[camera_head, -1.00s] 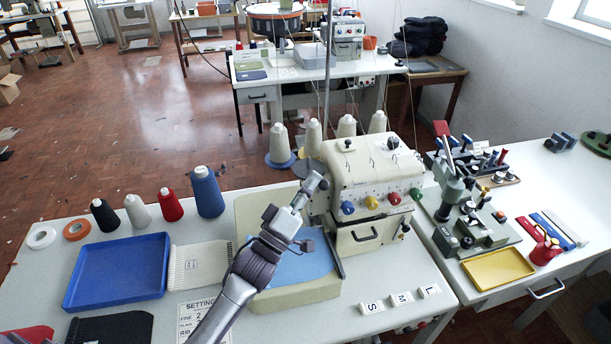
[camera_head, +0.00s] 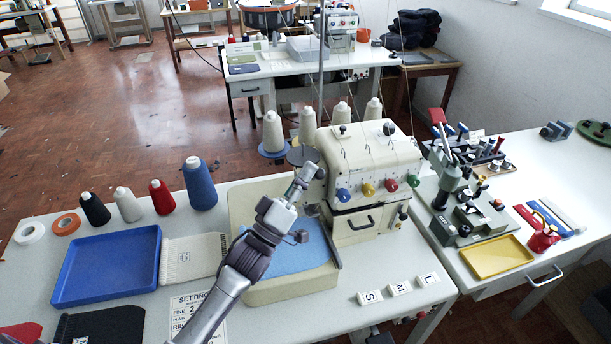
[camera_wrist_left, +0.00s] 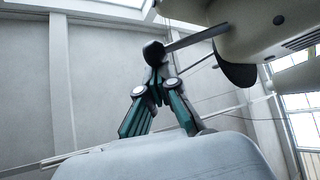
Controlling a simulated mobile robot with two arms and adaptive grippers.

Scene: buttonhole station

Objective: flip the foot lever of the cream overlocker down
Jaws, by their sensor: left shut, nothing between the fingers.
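The cream overlocker (camera_head: 365,160) stands on the near table, with blue, yellow, red and green dials on its front. My left gripper (camera_head: 308,172) is shut and empty at the machine's left end, above its blue-covered bed (camera_head: 285,255). In the left wrist view the fingers of my left gripper (camera_wrist_left: 155,58) converge at a dark rounded end. A grey bar (camera_wrist_left: 200,37) runs from there towards the cream body (camera_wrist_left: 265,30). I cannot tell for sure whether this bar is the foot lever, or whether the fingertips touch it. In the head view the gripper hides that spot. My right gripper is not in view.
Thread cones (camera_head: 308,125) stand behind the machine. A blue tray (camera_head: 107,265) and coloured spools (camera_head: 199,184) are to the left. S, M and L blocks (camera_head: 400,288) lie in front. A green press (camera_head: 455,185) and a yellow tray (camera_head: 497,257) are on the right table.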

